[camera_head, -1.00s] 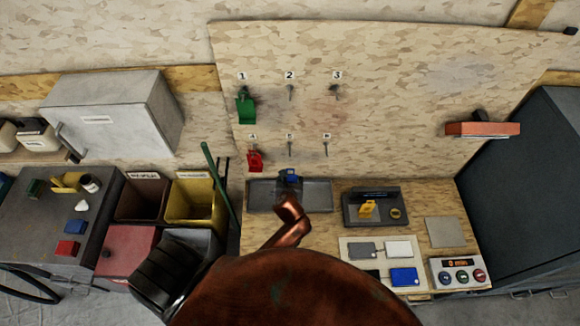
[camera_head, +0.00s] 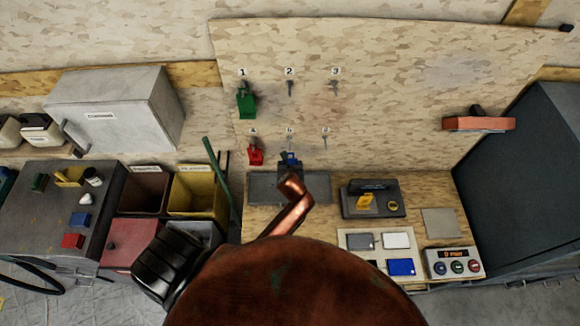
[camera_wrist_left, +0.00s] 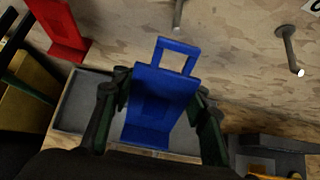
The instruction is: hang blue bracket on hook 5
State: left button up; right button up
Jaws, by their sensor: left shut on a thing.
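The blue bracket (camera_head: 291,158) is held upright in my left gripper (camera_head: 289,168), in front of the board's lower edge. In the left wrist view the bracket (camera_wrist_left: 160,108) has a square loop at its top, and the gripper's fingers (camera_wrist_left: 163,90) are shut on its two sides. Hook 5 (camera_head: 290,143) is on the board just above the bracket, below its number label. In the left wrist view this hook (camera_wrist_left: 178,15) is beyond the loop, slightly right of it; the loop looks apart from it. My right gripper is not in view.
A red bracket (camera_head: 255,154) hangs at hook 4 on the left, and a green one (camera_head: 246,103) at hook 1. Hook 6 (camera_head: 325,143) on the right is bare, as are hooks 2 (camera_head: 290,90) and 3 (camera_head: 335,88). A grey tray (camera_head: 262,188) lies below.

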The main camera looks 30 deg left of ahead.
aim_at(290, 160)
pick_arm(q)
jog(key=w+a+f, duration=0.1)
jog(key=w+a, duration=0.2)
jog(key=w, duration=0.2)
jog(key=shift+w+a, duration=0.2)
jog(key=shift+w, duration=0.1)
dwell(0.6)
jog(key=shift+f, duration=0.1)
dwell(0.4)
jog(key=o, duration=1.6)
jog(key=shift+c, duration=0.2)
jog(key=shift+s, duration=0.1)
jog(key=v, duration=1.2)
jog(key=shift+d, duration=0.1)
jog(key=shift+f, duration=0.15)
